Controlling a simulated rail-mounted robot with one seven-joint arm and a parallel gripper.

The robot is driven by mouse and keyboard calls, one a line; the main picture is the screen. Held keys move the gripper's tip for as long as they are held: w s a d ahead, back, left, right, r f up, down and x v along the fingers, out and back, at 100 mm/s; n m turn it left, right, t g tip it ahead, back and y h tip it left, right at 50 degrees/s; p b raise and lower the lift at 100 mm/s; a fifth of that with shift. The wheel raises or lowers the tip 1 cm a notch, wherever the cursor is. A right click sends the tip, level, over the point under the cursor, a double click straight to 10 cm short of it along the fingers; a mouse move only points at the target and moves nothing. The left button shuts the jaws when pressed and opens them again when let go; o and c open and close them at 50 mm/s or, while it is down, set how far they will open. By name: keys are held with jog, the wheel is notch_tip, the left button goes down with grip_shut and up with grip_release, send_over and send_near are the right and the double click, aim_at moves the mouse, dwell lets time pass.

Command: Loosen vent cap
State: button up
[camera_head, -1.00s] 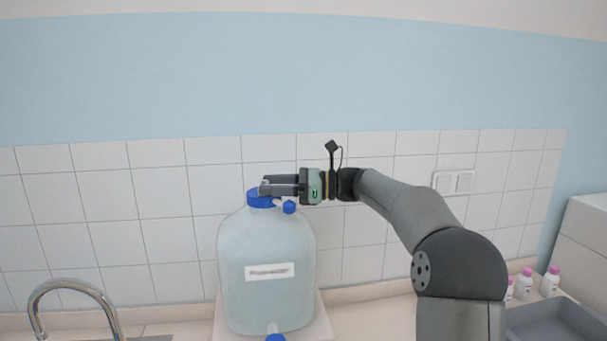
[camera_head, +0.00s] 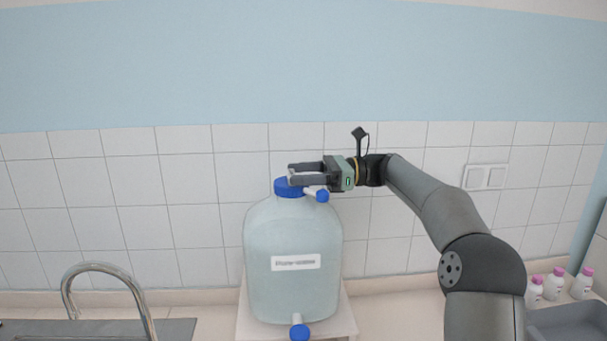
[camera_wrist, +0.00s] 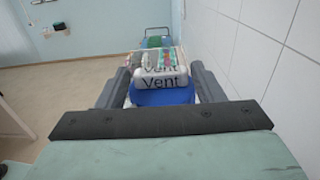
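A large translucent carboy (camera_head: 292,235) with a blue screw cap (camera_head: 288,188) stands upright. A small blue cap (camera_head: 322,196) sits on a white spout beside it. My gripper (camera_head: 293,175) is level at the top of the carboy, with its fingers pointing left. In the wrist view, a white piece marked "Vent" (camera_wrist: 160,82) lies between my gripper's two dark fingers (camera_wrist: 160,70). Blue cap material shows below it. The fingers run along both sides of the white piece, with little or no gap. I cannot tell whether they press on it.
The carboy stands on a pale stand (camera_head: 345,318), with a blue-ended tap (camera_head: 299,332) low at its front. A sink faucet (camera_head: 105,270) is at left. Several small bottles (camera_head: 553,284) and a grey tray (camera_head: 570,322) are at right. A tiled wall (camera_head: 185,190) is behind.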

jog(key=shift+o, duration=0.9)
jog(key=shift+d, duration=0.25)
jog(key=w+d, duration=0.2)
jog(key=d, duration=1.4)
jog(key=shift+d, duration=0.4)
